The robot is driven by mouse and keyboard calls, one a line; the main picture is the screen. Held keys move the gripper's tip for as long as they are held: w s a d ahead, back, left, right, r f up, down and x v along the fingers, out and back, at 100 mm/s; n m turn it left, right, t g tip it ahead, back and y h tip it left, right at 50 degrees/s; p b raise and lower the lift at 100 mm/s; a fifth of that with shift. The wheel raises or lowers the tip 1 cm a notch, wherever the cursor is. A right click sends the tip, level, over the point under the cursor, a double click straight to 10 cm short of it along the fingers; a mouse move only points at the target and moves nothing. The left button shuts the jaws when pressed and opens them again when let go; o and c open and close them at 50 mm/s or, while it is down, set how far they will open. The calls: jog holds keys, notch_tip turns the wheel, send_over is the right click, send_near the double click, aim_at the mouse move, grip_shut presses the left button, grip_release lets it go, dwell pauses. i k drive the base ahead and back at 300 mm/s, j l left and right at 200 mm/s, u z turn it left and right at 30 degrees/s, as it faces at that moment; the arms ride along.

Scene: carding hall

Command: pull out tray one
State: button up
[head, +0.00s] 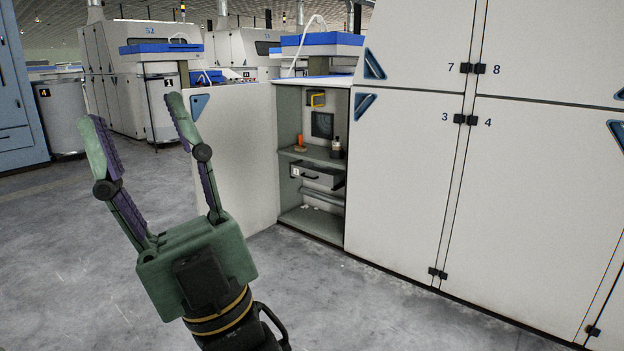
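A grey tray or drawer (317,175) marked with a small label reading 1 sits under a shelf in the open cabinet bay at the picture's middle. It has a dark bar handle on its front. Its front looks a little proud of the bay, but how far is hard to tell. My green gripper (134,119) is in the left foreground, pointing up, with its two purple-lined fingers wide apart and nothing between them. It is well to the left of the tray and apart from it.
The shelf (325,155) above the tray holds an orange item (299,143) and a dark bottle (337,147). An open white door (236,155) stands left of the bay. Closed white panels (410,185) fill the right. Grey floor (330,305) in front is clear.

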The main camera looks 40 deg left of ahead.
aim_at(330, 177)
jog(key=i+j+u, duration=1)
jog(key=u, duration=0.15)
jog(key=i+j+u, duration=0.25)
jog(key=i, duration=0.4)
jog(key=i+u, duration=0.2)
jog(key=i, duration=0.5)
jog(key=i+j+z, duration=0.15)
jog(key=i+z, duration=0.2)
jog(key=i, duration=0.25)
jog(key=i+j+z, duration=0.3)
jog(key=i, duration=0.3)
jog(key=i+j+z, duration=0.35)
jog(key=i+j, duration=0.2)
jog(key=i, duration=0.35)
